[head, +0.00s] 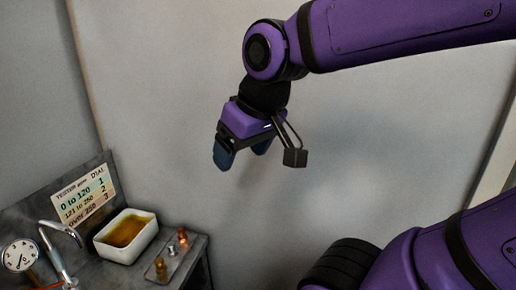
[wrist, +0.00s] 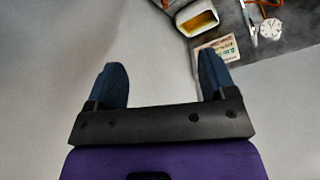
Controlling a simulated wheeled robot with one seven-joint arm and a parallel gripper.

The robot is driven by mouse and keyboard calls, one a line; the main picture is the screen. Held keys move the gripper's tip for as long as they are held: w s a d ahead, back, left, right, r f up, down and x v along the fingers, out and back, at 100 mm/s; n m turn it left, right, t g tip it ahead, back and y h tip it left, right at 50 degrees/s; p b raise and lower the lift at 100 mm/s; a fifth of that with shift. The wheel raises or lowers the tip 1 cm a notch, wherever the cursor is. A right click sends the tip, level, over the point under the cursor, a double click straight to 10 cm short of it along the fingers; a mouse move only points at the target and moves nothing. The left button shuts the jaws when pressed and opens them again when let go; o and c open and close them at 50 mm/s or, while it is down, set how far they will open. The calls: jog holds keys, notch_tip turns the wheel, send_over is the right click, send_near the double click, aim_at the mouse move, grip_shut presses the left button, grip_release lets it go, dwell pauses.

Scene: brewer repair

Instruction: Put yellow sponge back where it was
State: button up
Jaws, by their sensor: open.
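No yellow sponge can be made out for certain in either view. My gripper (head: 241,155) is open and empty, high in front of the bare wall, with its blue fingers pointing down. In the wrist view my gripper (wrist: 163,75) shows its two fingers wide apart with nothing between them. A white rectangular basin (head: 127,254) stands on the counter at the lower left, well below and left of my gripper. Its inside is amber-brown; I cannot tell whether a sponge lies in it. The basin also shows at the top of the wrist view (wrist: 186,27).
A dark counter carries a round dial gauge (head: 19,256), a curved metal spout (head: 62,232) and several small copper, brass and silver fittings (head: 172,251) right of the basin. A tester dial sign (head: 85,197) stands behind. The space around my gripper is free.

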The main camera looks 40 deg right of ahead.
jog(key=shift+s+d+r+m, duration=0.2)
jog(key=shift+s+d, duration=0.1)
jog(key=shift+s, duration=0.4)
jog(key=shift+s+d+r+m, duration=0.15)
jog(key=shift+s+d, duration=0.15)
jog(key=shift+s, duration=0.4)
